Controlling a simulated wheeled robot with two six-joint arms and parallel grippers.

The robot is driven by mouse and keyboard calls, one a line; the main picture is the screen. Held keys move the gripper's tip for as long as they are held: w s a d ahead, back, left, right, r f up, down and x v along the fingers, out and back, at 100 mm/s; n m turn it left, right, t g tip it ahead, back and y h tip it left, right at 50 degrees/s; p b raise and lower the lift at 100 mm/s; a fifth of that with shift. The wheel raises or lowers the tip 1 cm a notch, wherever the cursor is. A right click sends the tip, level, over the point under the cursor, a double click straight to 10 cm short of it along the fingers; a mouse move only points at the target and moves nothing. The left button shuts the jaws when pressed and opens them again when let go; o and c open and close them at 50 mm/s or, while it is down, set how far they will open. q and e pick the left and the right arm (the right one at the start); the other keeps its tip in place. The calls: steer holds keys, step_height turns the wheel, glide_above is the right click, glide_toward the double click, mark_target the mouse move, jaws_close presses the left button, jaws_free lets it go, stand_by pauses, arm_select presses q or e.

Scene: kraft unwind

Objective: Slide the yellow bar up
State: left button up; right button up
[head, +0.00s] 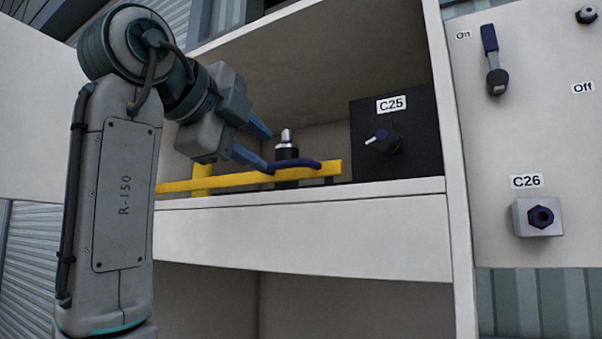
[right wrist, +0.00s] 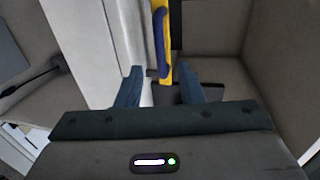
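The yellow bar (head: 230,180) runs level along the front of a grey shelf compartment, with a dark blue curved handle (head: 296,164) near its right end. In the right wrist view the yellow bar (right wrist: 168,35) and its blue handle (right wrist: 160,55) extend away from between the fingers. My right gripper (head: 270,152) is at the handle's left end in the head view, with its two blue fingers spread. In the right wrist view my right gripper (right wrist: 161,74) is open, with gaps beside the bar. My left gripper is not in view.
Behind the bar stands a black post with a metal tip (head: 287,147). A black C25 box with a knob (head: 383,140) is to its right. The shelf's front edge (head: 310,200) lies below the bar.

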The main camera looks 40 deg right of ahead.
mark_target(282, 163)
steer(key=p+x, duration=0.6)
steer(key=x, duration=0.3)
steer(key=shift+d+r, duration=0.1)
arm_select(q)
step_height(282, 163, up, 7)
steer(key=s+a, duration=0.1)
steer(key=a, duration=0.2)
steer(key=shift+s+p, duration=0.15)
steer(key=shift+p, duration=0.15)
arm_select(e)
steer(key=shift+w+d, duration=0.1)
steer(key=shift+d, duration=0.15)
